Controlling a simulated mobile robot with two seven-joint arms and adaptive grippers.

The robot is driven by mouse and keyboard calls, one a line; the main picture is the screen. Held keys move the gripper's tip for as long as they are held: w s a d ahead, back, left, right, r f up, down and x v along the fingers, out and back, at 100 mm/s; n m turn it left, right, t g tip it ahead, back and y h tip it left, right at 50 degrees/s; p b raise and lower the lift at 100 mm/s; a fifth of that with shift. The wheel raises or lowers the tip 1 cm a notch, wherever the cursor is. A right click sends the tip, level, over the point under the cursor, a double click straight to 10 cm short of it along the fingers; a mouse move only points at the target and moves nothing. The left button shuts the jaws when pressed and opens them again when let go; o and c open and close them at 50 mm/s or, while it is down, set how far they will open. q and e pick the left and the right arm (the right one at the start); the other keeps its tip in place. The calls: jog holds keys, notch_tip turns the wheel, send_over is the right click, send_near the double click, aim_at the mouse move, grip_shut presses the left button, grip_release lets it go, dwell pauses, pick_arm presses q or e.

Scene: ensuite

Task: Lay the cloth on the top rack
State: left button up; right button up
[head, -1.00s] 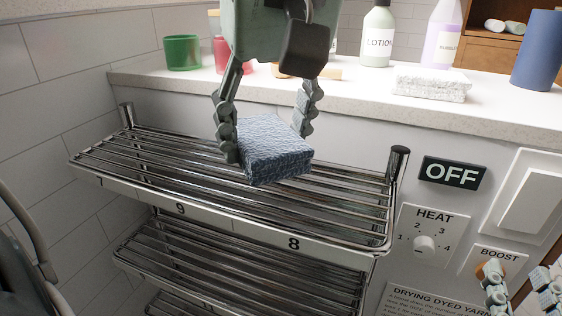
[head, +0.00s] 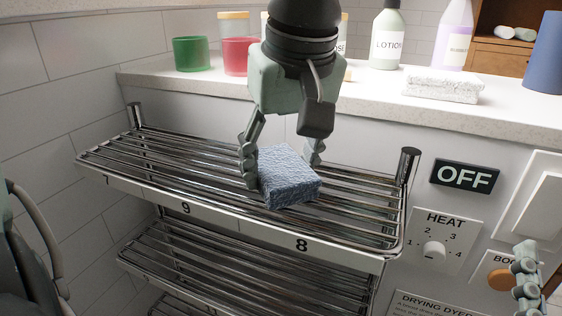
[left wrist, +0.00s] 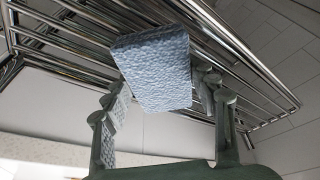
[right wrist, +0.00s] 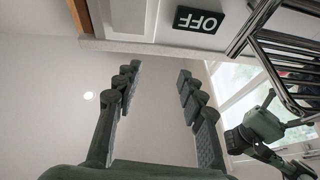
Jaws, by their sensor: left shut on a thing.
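The cloth (head: 290,180) is a folded blue textured block, in the head view at the middle of the top rack (head: 180,172). My left gripper (head: 282,165) is shut on it from above, one finger on each side. The cloth is at or just above the bars; I cannot tell whether it touches them. The left wrist view also shows the cloth (left wrist: 155,70) between the fingers, with the rack bars behind it. My right gripper (right wrist: 160,95) is open and empty in the right wrist view; part of it shows at the head view's lower right.
A lower rack (head: 240,265) hangs below the top one. A heat dial (head: 434,250) and an OFF sign (head: 464,176) are on the wall panel at right. The counter behind holds a green cup (head: 191,53), a lotion bottle (head: 386,40) and a folded white towel (head: 443,87).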

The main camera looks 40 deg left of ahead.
aim_at(281, 164)
pick_arm(q)
jog(key=shift+f, duration=0.1)
jog(key=o, duration=1.1)
pick_arm(e)
jog(key=shift+r, duration=0.2)
pick_arm(q)
jog(key=shift+r, duration=0.3)
jog(key=p+v, duration=0.1)
jog(key=v, duration=0.2)
jog(key=shift+p+v, duration=0.8)
jog(key=shift+v, duration=3.55)
pick_arm(e)
notch_tip(281, 164, down, 10)
jog(key=w+d+g+h, duration=0.2)
jog(key=g+h, duration=0.1)
jog(key=g, duration=0.2)
jog(key=shift+w+d+f, duration=0.25)
pick_arm(q)
jog(key=shift+d, duration=0.1)
